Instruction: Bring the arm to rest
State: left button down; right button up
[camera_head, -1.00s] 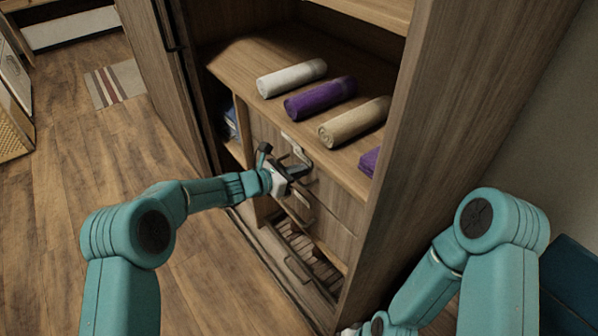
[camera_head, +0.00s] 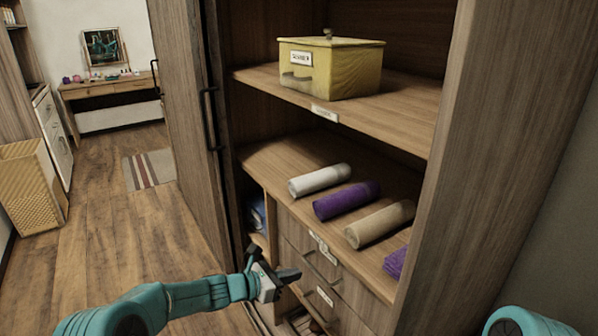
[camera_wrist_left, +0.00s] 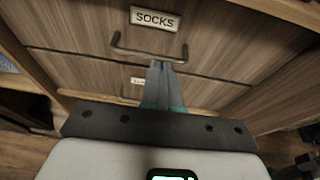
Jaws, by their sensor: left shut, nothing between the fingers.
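My left arm comes in from the lower left. Its gripper (camera_head: 290,274) is in front of the wardrobe's drawers, with its fingers together and nothing between them. The left wrist view shows the closed grey fingers (camera_wrist_left: 161,84) just below a dark bar handle (camera_wrist_left: 150,53) on a drawer labelled SOCKS (camera_wrist_left: 153,19). The fingers look apart from the handle, though the exact gap cannot be told. Of my right arm only a teal link shows at the lower right; its gripper is out of view.
The wardrobe shelf holds a white (camera_head: 320,180), a purple (camera_head: 346,200) and a tan roll (camera_head: 379,224), with folded purple cloth (camera_head: 396,262) beside them. A yellow box (camera_head: 335,68) stands above. A wicker basket (camera_head: 32,185) stands left; the wooden floor (camera_head: 115,240) between is clear.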

pick_arm(q)
jog(key=s+a+f+m+g+y+p, duration=0.2)
jog(key=s+m, duration=0.5)
jog(key=s, duration=0.5)
jog(key=s+a+f+m+g+y+p, duration=0.3)
jog(key=s+f+m, duration=0.4)
jog(key=s, duration=0.6)
jog(key=s+a+f+m+g+y+p, duration=0.2)
jog(key=s+m, duration=0.6)
jog(key=s, duration=0.5)
notch_tip(320, 180, down, 3)
jog(key=shift+s+a+r+m+g+y, duration=0.15)
jog(key=shift+s+a+m+g+y, duration=0.25)
jog(key=shift+a, duration=0.85)
pick_arm(e)
notch_tip(320, 180, up, 9)
